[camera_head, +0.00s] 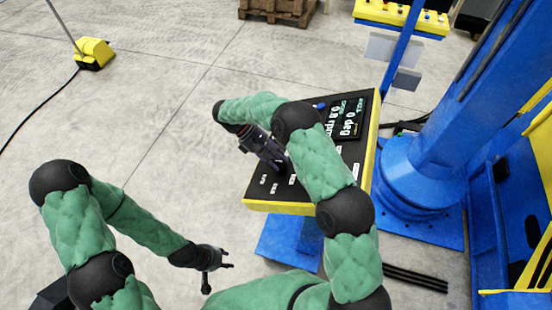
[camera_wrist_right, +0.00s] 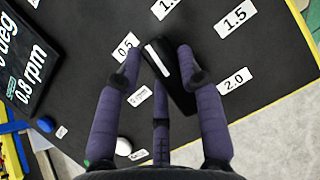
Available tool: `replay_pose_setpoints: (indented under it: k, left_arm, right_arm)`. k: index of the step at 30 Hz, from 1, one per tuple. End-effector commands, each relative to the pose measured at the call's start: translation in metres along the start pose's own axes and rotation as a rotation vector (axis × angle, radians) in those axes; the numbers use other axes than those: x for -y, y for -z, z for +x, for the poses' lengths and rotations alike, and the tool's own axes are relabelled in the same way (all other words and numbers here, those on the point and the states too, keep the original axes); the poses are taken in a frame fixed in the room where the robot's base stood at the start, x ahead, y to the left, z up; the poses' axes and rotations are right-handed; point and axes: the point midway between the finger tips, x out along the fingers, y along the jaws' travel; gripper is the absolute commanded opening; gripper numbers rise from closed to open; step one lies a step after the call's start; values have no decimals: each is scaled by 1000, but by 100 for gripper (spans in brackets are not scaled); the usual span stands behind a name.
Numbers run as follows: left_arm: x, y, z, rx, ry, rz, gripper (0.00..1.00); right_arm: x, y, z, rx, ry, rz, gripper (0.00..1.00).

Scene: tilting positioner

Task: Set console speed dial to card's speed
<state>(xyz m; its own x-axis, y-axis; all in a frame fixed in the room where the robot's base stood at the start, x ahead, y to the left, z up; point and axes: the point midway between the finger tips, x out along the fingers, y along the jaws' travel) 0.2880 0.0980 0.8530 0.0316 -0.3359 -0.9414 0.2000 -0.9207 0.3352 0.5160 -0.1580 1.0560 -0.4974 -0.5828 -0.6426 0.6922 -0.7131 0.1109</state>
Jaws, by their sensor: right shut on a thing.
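The console (camera_head: 350,165) has a black sloping top with a yellow edge. Its speed dial (camera_wrist_right: 178,85) is a black bar knob with a white line, seen in the right wrist view. The line points between the 0.5 label (camera_wrist_right: 125,47) and a partly cut-off label starting with 1 (camera_wrist_right: 168,8). The display (camera_wrist_right: 22,65) reads 0.8 rpm. My left gripper (camera_head: 222,275) is open and empty, away from the console. No readable card shows.
Labels 1.5 (camera_wrist_right: 237,18) and 2.0 (camera_wrist_right: 234,81) lie around the dial. A white button (camera_wrist_right: 123,146) is near the gripper. A blue column (camera_head: 440,130) stands right of the console. Grey plates (camera_head: 380,47) hang on a blue post.

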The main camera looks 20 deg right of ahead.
Motion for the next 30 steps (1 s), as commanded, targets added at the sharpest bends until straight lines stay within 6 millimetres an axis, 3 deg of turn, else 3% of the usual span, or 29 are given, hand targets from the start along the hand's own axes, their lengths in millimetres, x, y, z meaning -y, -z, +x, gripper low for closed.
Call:
replay_pose_setpoints:
  k: [30]
  left_arm:
    - [4,0,10,0,0,0,40]
  right_arm:
    - [13,0,6,20,250,582,5]
